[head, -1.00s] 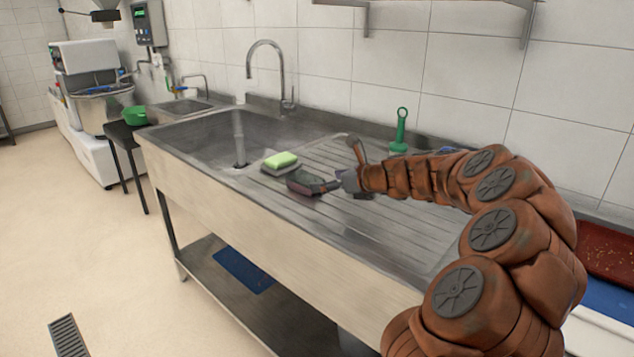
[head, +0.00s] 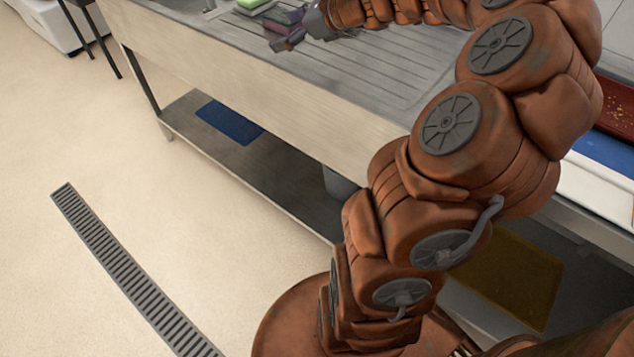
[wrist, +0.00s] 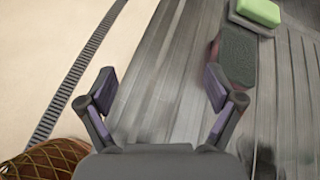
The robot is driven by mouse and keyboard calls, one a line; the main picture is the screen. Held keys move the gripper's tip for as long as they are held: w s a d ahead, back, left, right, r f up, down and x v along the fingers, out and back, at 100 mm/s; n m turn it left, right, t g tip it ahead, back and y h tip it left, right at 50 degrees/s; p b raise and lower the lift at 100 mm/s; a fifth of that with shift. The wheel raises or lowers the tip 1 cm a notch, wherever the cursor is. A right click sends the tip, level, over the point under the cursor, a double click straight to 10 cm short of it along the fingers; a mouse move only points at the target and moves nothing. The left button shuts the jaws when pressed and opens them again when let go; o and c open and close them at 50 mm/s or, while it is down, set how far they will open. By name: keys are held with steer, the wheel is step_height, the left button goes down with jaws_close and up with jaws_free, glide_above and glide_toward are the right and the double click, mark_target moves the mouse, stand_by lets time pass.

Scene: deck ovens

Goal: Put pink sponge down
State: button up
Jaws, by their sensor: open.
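The pink sponge (wrist: 238,58) lies flat on the ribbed steel drainboard (wrist: 160,65), with a dark top and a thin pinkish side. In the head view the sponge (head: 283,17) is near the top edge, close to my gripper (head: 291,38). In the wrist view my gripper (wrist: 160,88) is open, with nothing between its fingers. My gripper's far side is hidden in the head view.
A green sponge (wrist: 258,12) on a grey base lies just beyond the pink sponge, and it also shows in the head view (head: 251,4). The drainboard's front edge drops to open floor with a drain grate (head: 130,270). A blue sheet (head: 229,122) lies on the lower shelf.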

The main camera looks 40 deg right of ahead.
steer(key=s+a+f+n+g, duration=0.25)
steer(key=s+a+n, duration=0.2)
steer(key=a, duration=0.35)
steer(key=s+a+f+n+g+y, duration=0.1)
steer(key=s+a+f+n+g, duration=0.15)
steer(key=s+a+n, duration=0.35)
steer(key=s+a+f+n+g, duration=0.1)
steer(key=s+a+n+g, duration=0.2)
steer(key=a, duration=0.6)
steer(key=s+d+f+n+g+h, duration=0.1)
steer(key=s+f+n+g+h, duration=0.2)
steer(key=s+n, duration=0.4)
steer(key=s+f+n+g+h, duration=0.3)
steer(key=s+n, duration=0.4)
steer(key=s, duration=0.9)
steer(key=shift+s+d+f+n, duration=0.35)
steer(key=shift+f, duration=0.35)
